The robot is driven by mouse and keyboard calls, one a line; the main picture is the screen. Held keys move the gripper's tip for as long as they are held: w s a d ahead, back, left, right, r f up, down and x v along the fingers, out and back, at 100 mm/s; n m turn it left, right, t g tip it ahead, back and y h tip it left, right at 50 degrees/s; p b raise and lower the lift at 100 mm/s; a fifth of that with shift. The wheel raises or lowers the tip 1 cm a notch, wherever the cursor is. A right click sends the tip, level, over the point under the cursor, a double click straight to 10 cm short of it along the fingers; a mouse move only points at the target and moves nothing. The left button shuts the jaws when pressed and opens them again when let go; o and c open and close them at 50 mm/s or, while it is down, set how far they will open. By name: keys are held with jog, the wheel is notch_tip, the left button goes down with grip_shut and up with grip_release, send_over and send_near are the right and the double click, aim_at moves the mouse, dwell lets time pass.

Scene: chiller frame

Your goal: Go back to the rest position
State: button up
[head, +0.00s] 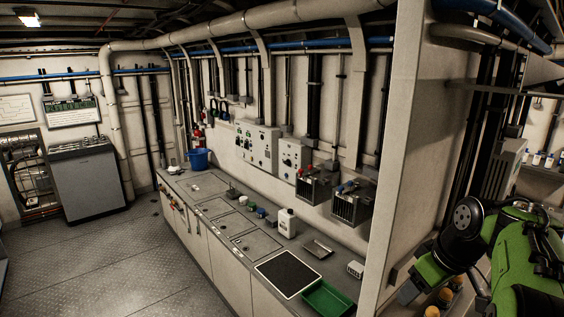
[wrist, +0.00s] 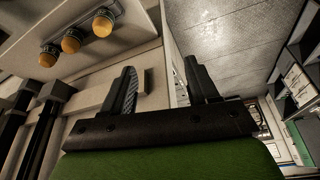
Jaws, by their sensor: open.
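My gripper (wrist: 163,90) shows in the wrist view with its two dark fingers spread apart and nothing between them. Behind the fingers are the edge of a pale panel and the grey floor. In the head view my green and black arm is folded at the right, beside the pale wall end. The gripper's fingertips cannot be made out clearly there.
Orange-domed fittings (wrist: 72,40) sit close to my gripper at upper left in the wrist view. A long counter (head: 205,200) holds a black mat (head: 288,274), a green tray (head: 328,299), a white jug (head: 287,223) and a blue bucket (head: 199,159). The floor (head: 115,255) at left is clear.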

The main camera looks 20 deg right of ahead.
jog(key=s+a+f+b, duration=0.1)
jog(key=a+f+b, duration=0.15)
jog(key=a, duration=1.15)
jog(key=s+a+f+m+t+b, duration=0.1)
jog(key=s+a+f+m+b, duration=0.1)
jog(key=s+a+f, duration=0.4)
jog(key=s+a+b, duration=0.1)
jog(key=s+a, duration=0.2)
jog(key=s, duration=0.3)
jog(key=shift+s+a+t+h, duration=0.15)
jog(key=shift+t+h, duration=0.15)
jog(key=shift+f, duration=0.1)
